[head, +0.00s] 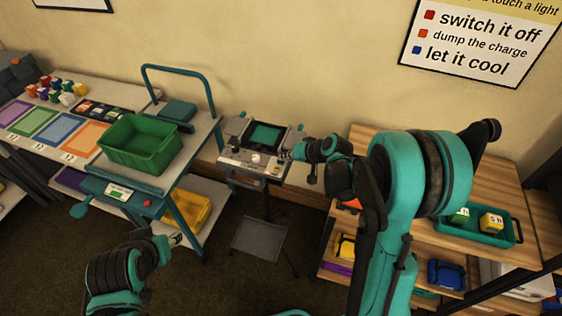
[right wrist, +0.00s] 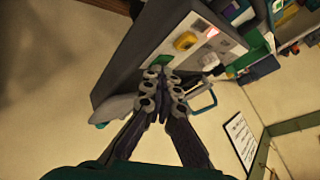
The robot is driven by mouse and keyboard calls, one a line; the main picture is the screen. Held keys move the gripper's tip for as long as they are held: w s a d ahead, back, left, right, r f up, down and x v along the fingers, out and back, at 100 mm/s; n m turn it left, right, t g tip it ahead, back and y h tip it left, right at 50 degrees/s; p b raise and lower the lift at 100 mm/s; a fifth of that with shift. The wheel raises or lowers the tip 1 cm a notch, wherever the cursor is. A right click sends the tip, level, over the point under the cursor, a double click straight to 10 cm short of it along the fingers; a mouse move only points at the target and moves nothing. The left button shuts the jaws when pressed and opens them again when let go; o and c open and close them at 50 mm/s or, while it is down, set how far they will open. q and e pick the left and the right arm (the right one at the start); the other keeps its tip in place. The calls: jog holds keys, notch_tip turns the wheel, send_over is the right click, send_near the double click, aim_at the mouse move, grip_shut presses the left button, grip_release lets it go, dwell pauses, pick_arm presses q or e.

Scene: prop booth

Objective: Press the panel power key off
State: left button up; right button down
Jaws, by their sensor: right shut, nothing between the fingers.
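The grey panel (head: 240,160) stands on a slim stand by the wall, with a dark teal screen (head: 266,134) and a pale round knob (head: 256,157). My right gripper (head: 290,152) is shut and empty at the panel's right edge; I cannot tell whether it touches. In the right wrist view the closed fingertips (right wrist: 163,76) lie over the edge of the panel face, near a green patch (right wrist: 165,61). A yellow part (right wrist: 185,41) and a red part (right wrist: 212,31) show farther along. I cannot tell which is the power key. My left gripper (head: 176,239) is low, away from the panel.
A trolley with a green bin (head: 140,143) and a tall teal handle stands left of the panel. A wooden shelf with a teal tray (head: 477,226) and coloured bins is at right. A wall sign (head: 480,45) hangs above.

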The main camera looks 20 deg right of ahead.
aim_at(285, 163)
dwell(0.4)
jog(key=shift+r, duration=0.35)
jog(key=shift+r+p, duration=2.35)
jog(key=shift+r, duration=0.75)
jog(key=shift+f, duration=0.1)
